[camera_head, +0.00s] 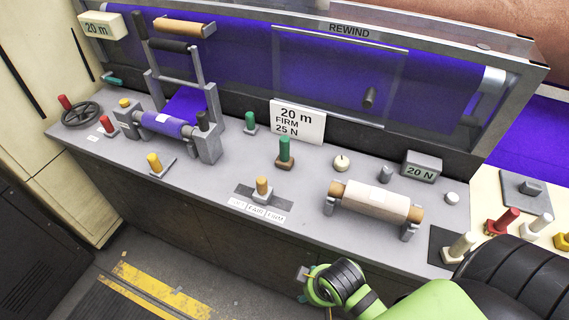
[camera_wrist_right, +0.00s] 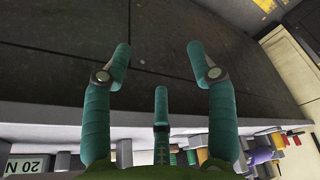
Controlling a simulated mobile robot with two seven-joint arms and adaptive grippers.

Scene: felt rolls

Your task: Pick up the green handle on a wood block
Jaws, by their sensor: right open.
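The green handle (camera_head: 285,149) stands upright on a brown wood block (camera_head: 285,163) near the middle of the grey counter in the head view. A second green handle (camera_head: 250,121) stands on a grey base behind it and to the left. My right gripper (camera_wrist_right: 159,65) is open and empty in the right wrist view, its teal fingers spread before the dark cabinet front. In the head view my right wrist is low, in front of the counter's front edge, and its fingers are mostly hidden. My left gripper is not in view.
A beige felt roll (camera_head: 376,201) on a cradle lies to the right. The sign (camera_head: 297,121) stands behind. A round white knob (camera_head: 341,162) is right of the block. Bare counter lies left of the block.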

